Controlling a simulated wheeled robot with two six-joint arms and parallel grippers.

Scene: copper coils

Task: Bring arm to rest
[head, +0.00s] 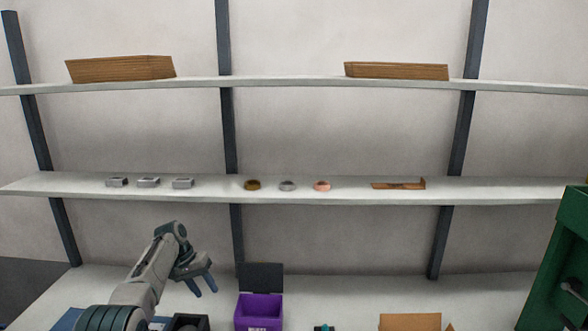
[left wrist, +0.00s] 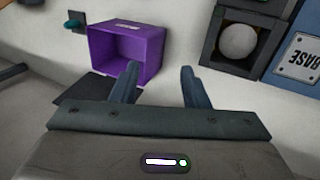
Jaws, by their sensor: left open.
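My left gripper (head: 203,286) is at the lower left of the head view, above the bottom surface and to the left of the purple box (head: 258,312). Its fingers (left wrist: 158,86) show in the left wrist view, spread apart with nothing between them. The purple box also shows in the left wrist view (left wrist: 148,47), just beyond the fingers and apart from them. Three small rings, a brown one (head: 252,185), a grey one (head: 287,186) and a copper-coloured one (head: 322,186), lie on the middle shelf. My right gripper is not in view.
The middle shelf (head: 340,195) also holds grey blocks (head: 148,183) and a wooden piece (head: 398,184). Wooden trays (head: 120,69) stand on the top shelf. A green cabinet (head: 563,255) is at right.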

